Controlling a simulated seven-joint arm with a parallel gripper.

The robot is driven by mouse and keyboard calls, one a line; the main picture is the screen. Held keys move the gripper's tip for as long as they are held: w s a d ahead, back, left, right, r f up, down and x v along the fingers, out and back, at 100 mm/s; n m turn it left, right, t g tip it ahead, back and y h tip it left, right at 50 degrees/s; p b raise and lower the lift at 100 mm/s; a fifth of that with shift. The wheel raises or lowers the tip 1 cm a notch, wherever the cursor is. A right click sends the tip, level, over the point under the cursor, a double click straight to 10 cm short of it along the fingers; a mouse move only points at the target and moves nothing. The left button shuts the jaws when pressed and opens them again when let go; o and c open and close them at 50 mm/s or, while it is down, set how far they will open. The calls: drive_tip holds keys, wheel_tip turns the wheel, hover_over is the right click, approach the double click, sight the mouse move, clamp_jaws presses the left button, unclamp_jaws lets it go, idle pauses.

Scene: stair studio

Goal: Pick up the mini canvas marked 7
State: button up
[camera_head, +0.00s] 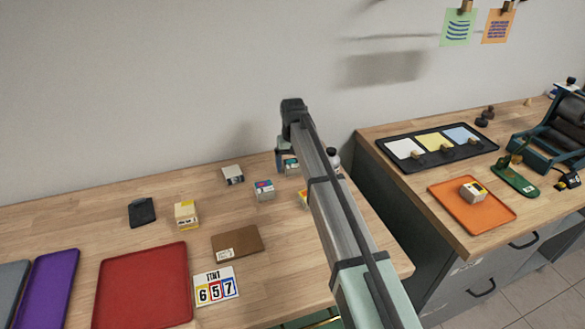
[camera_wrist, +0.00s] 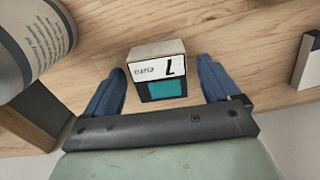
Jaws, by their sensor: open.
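In the wrist view a small block-like mini canvas (camera_wrist: 158,72) has a white label and a teal patch. Its print is upside down; the numeral looks like a 7, though I cannot rule out a 1. My gripper (camera_wrist: 162,76) is open, with one blue finger on each side of this canvas. Whether the fingers touch it I cannot tell. In the head view a teal-marked block (camera_head: 291,168) shows near the table's back right, at my gripper (camera_head: 283,163), partly hidden by my arm.
A bottle (camera_head: 334,159) stands close to my gripper; a large labelled cylinder (camera_wrist: 35,45) is at left in the wrist view. A red tray (camera_head: 142,286) lies in front.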

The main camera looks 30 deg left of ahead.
drive_tip(key=shift+f, duration=0.3)
drive_tip(key=c, duration=1)
drive_tip(key=shift+r, duration=0.1)
drive_tip(key=shift+c, duration=0.2)
